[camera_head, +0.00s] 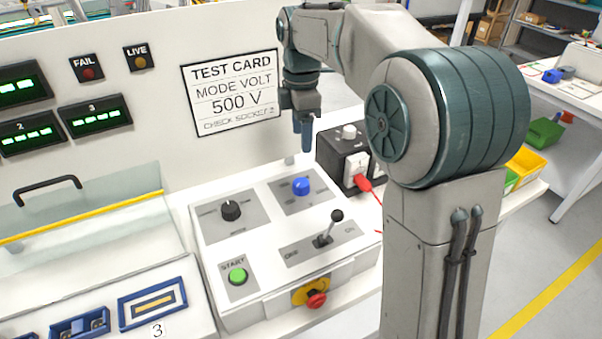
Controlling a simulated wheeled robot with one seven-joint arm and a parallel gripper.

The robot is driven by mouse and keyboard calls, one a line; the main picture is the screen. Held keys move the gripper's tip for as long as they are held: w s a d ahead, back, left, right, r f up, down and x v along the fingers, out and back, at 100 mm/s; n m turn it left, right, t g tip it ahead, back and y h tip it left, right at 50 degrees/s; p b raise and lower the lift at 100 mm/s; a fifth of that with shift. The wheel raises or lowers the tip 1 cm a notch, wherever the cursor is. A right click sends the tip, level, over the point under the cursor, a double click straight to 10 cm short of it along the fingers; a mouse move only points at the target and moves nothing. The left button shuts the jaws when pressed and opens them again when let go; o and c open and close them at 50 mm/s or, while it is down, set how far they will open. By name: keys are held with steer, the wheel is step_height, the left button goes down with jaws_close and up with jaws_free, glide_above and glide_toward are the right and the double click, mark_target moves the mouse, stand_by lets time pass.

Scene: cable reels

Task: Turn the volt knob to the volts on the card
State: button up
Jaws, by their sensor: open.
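The test card (232,92) on the white back panel reads "TEST CARD, MODE VOLT, 500 V, CHECK SOCKET 2"; the last digit is hard to read. A blue knob (301,187) sits on a grey plate at the upper right of the white control box (212,290). A black knob (231,210) sits on another grey plate to its left. The small labels around both knobs are too small to read. My gripper (306,151) points down above and behind the blue knob, apart from it. It is open, with nothing seen between its fingers.
The box also carries a lever (330,229) marked OFF and ON, a green START button (238,276) and a red stop button (316,299). A black box (342,142) with a red plug (363,183) stands to the right. A clear cover (90,203) is at left.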

mark_target(301, 181)
steer(key=shift+n, duration=0.3)
step_height(301, 181, down, 14)
steer(key=shift+a+r, duration=0.1)
steer(key=shift+r, duration=0.05)
steer(key=c, duration=1)
